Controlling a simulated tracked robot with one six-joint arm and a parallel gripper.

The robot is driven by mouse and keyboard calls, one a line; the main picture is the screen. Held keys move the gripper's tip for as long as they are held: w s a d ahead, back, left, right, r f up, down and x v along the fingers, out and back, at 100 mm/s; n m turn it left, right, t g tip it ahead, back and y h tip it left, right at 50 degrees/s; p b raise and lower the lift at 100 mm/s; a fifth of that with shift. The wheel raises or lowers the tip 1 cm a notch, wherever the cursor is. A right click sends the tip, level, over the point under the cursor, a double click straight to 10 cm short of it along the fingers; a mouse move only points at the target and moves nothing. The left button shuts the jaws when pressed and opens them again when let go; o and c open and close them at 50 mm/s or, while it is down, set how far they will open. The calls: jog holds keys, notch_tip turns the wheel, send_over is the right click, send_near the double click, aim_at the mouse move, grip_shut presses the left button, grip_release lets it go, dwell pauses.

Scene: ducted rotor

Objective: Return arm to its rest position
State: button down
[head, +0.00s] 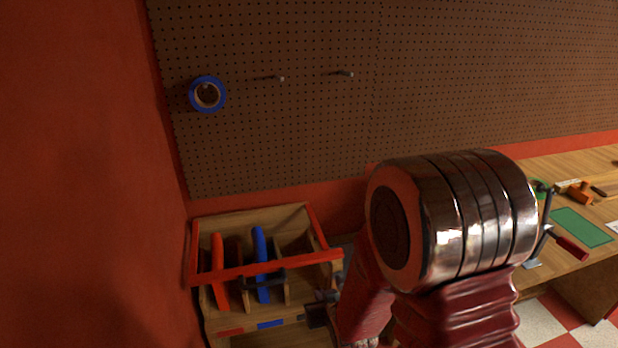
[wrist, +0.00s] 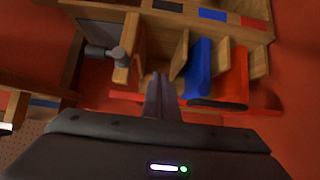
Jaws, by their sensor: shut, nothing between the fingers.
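My gripper (wrist: 160,95) shows in the wrist view with its dark fingers together and nothing between them. The fingers point toward a wooden tool rack with red trim (head: 200,270). The rack stands at lower left in the head view and holds a red-handled tool (head: 218,262) and a blue-handled tool (head: 260,262). The blue handle (wrist: 199,68) and red handle (wrist: 240,75) are right of the fingers in the wrist view. In the head view my arm stands in front of the rack's right end, and I cannot clearly make out the fingers there.
A grey metal tool (wrist: 115,54) lies left of my fingers in the wrist view. A brown pegboard (head: 290,130) covers the back wall, with a blue tape roll (head: 193,96) hanging on it. A workbench with a green mat (head: 580,228) stands at right. A red wall (head: 80,170) closes the left.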

jog(key=s+d+f+g+h, duration=0.25)
jog(key=s+g, duration=0.35)
jog(key=s, duration=0.4)
jog(key=s+d+r+m, duration=0.1)
jog(key=s+r, duration=0.3)
jog(key=r, duration=0.5)
jog(key=s+d+r+t, duration=0.1)
jog(key=s+d+r, duration=0.3)
jog(key=r, duration=0.6)
jog(key=s+d+r+m, duration=0.1)
jog(key=s+d+r, duration=0.2)
jog(key=r, duration=0.6)
jog(key=shift+s+r+m, duration=0.15)
jog(key=shift+s+m, duration=0.15)
jog(key=shift+s, duration=0.75)
